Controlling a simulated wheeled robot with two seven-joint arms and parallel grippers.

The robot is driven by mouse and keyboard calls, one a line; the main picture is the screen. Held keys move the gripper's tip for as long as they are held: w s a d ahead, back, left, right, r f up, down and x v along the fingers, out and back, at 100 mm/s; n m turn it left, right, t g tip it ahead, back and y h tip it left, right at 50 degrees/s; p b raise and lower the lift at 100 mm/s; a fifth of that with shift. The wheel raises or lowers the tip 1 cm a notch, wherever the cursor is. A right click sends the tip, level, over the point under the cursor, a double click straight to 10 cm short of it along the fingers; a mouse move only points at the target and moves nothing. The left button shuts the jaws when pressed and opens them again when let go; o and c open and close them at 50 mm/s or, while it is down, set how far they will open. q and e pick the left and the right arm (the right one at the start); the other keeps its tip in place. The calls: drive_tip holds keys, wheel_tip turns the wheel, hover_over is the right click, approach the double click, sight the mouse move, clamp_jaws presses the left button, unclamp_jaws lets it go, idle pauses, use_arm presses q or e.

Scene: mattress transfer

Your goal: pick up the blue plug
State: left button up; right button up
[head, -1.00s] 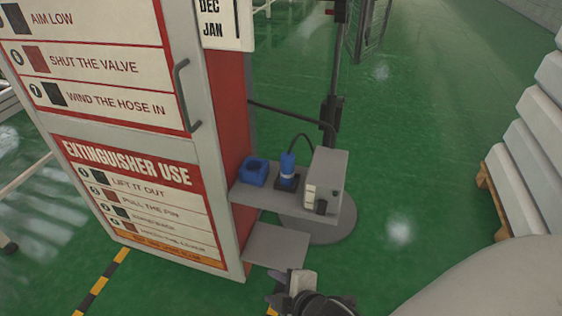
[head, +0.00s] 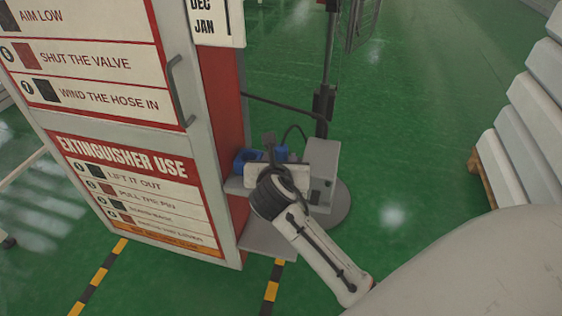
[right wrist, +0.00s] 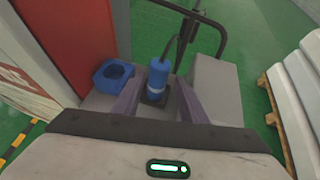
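The blue plug (right wrist: 158,74) stands upright in a dark base on a grey shelf, with a black cable rising from its top. My right gripper (right wrist: 160,86) is open, with one finger on each side of the plug in the right wrist view; I cannot tell whether either touches it. In the head view my right gripper (head: 270,146) is over the shelf and hides most of the plug (head: 281,153). My left gripper is not in view.
A red and white sign cabinet (head: 125,150) borders the shelf on the left. White stacked slabs (head: 525,125) stand far right; green floor lies between.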

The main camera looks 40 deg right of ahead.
sight(281, 156)
drive_tip(key=shift+b+x, duration=0.4)
drive_tip(key=shift+x, duration=2.65)
drive_tip(key=shift+a+f, duration=0.1)
drive_tip(key=c, duration=0.9)
